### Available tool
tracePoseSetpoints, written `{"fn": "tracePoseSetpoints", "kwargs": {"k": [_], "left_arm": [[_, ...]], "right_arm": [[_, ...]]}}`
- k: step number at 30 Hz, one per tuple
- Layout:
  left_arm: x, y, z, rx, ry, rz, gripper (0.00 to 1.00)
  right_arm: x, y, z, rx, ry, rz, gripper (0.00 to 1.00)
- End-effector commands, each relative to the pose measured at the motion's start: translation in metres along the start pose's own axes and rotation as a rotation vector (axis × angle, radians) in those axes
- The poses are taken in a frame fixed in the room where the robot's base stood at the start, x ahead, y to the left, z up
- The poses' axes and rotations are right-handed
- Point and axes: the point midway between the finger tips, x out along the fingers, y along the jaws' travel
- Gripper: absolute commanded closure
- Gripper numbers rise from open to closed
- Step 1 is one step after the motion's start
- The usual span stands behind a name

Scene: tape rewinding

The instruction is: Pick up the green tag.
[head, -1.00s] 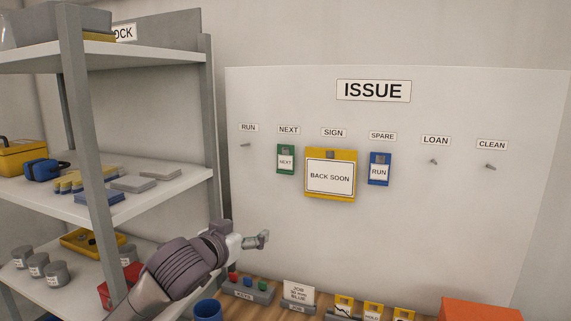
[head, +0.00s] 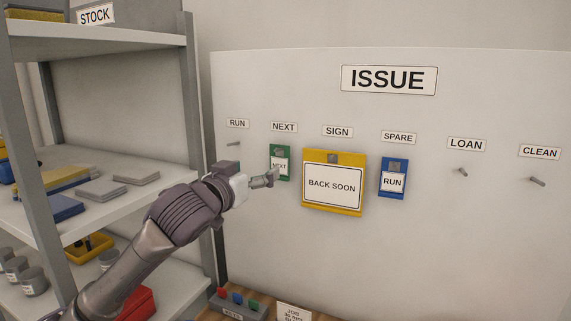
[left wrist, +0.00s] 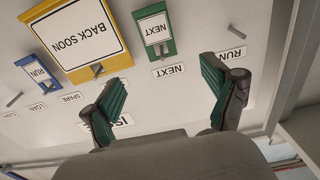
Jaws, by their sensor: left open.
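The green tag (head: 280,163) hangs on the peg under the NEXT label on the white board; it carries a white NEXT card. In the left wrist view the green tag (left wrist: 155,36) shows upside down, ahead of the fingers and between their directions. My right gripper is not in view.
A yellow BACK SOON sign (head: 333,184) hangs right of the green tag, then a blue RUN tag (head: 393,178). The RUN, LOAN and CLEAN pegs are bare. A grey shelf unit (head: 105,207) stands left. Small coloured items (head: 238,301) sit below the board.

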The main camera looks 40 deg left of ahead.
Motion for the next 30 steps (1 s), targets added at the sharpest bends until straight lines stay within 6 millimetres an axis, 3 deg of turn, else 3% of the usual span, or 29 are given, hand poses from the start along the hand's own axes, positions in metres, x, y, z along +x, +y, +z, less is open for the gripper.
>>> {"fn": "tracePoseSetpoints", "kwargs": {"k": [10,17,22,30], "left_arm": [[0.063,-0.001,-0.005,0.000,0.000,-0.002,0.14],[0.083,-0.001,-0.002,0.000,0.000,-0.001,0.14],[0.102,-0.001,-0.006,0.000,-0.001,-0.003,0.14],[0.133,0.000,-0.001,0.000,0.000,-0.002,0.14]], "right_arm": [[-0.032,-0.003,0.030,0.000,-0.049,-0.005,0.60],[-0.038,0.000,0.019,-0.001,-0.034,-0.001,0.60],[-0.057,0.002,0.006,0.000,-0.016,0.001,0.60],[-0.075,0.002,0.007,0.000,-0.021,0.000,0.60]]}}
